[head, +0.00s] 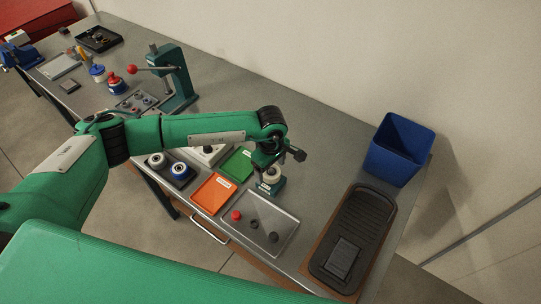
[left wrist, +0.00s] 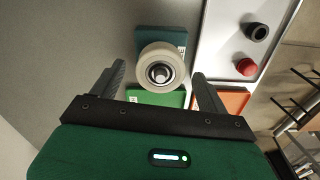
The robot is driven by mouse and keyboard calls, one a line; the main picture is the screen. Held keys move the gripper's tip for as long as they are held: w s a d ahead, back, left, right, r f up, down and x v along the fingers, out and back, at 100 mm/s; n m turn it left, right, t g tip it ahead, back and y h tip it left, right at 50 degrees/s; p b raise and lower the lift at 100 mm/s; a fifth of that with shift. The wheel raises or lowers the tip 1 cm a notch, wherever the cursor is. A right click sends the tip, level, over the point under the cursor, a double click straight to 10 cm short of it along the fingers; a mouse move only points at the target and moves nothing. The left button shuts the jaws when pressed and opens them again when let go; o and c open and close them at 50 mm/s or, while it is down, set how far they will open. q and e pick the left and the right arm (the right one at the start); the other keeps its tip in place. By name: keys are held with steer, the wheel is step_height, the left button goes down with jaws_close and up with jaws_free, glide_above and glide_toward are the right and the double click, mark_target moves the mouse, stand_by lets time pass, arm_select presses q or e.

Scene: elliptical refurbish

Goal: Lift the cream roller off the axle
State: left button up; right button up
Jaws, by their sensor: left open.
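The cream roller (left wrist: 160,68) sits on a dark green fixture (left wrist: 161,35) in the left wrist view, with the metal axle end (left wrist: 159,72) showing in its centre. In the head view the roller (head: 271,175) shows small below my left gripper (head: 279,162). In the left wrist view my left gripper (left wrist: 157,88) is open. Its two fingers stand on either side of the roller, with a gap on each side, and hold nothing. My right gripper is not in view.
A metal tray (head: 262,239) with a red cap (head: 236,215) and dark rings lies in front. Orange (head: 212,193) and green (head: 236,164) trays lie left. A blue bin (head: 398,150) and black tray (head: 375,215) stand right. A green press (head: 178,78) stands further back.

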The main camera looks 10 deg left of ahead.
arm_select(q)
steer(key=shift+f, duration=0.3)
steer(key=c, duration=1.1)
steer(key=shift+o, duration=0.2)
steer(key=shift+r+p, duration=0.9)
steer(key=shift+r, duration=1.75)
